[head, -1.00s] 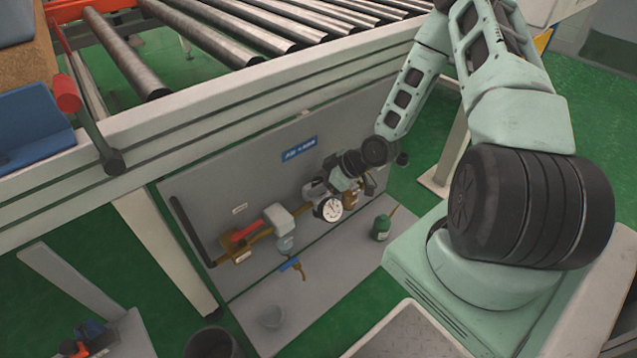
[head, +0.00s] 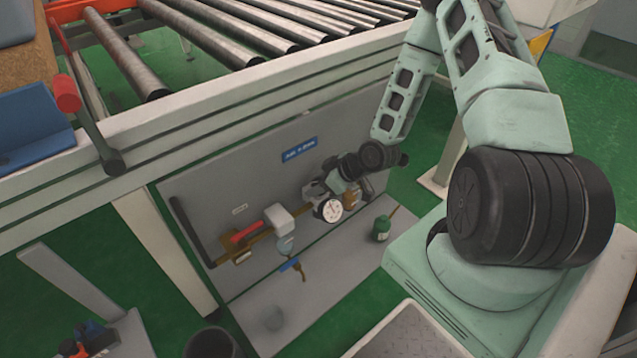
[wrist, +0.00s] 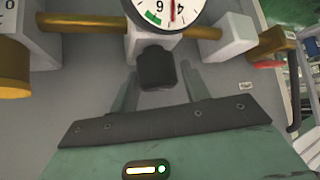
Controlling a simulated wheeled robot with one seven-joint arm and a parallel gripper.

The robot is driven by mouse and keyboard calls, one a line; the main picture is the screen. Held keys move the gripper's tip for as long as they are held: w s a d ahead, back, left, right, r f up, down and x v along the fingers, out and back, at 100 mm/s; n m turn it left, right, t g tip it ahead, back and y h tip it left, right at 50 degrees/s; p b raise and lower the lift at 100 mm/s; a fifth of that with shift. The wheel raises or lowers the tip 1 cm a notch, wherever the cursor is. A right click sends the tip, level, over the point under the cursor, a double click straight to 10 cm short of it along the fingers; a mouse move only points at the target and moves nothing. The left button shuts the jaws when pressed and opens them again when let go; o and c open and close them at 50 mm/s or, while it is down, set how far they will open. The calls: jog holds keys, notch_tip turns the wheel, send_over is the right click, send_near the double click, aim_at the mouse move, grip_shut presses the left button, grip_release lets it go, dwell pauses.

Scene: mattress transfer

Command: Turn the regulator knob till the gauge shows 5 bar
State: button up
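The black regulator knob (wrist: 157,68) sits under the round white gauge (wrist: 171,10) in the wrist view. The gauge is cut off at the top; a red line shows between the digits 6 and 4, beside a green band. The full needle is out of frame, so I cannot tell the exact reading. My gripper (wrist: 160,85) has its two fingers apart, one on each side of the knob, with gaps showing. In the head view the gauge (head: 328,210) is small and my wrist hides the knob.
A brass pipe (wrist: 85,25) and pale fittings (wrist: 228,35) flank the knob. The roller conveyor (head: 230,110) overhangs the panel.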

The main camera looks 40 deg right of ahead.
jog(key=p+v, duration=0.5)
jog(key=v, duration=1.2)
jog(key=shift+d, duration=0.2)
jog(key=shift+s+r, duration=0.1)
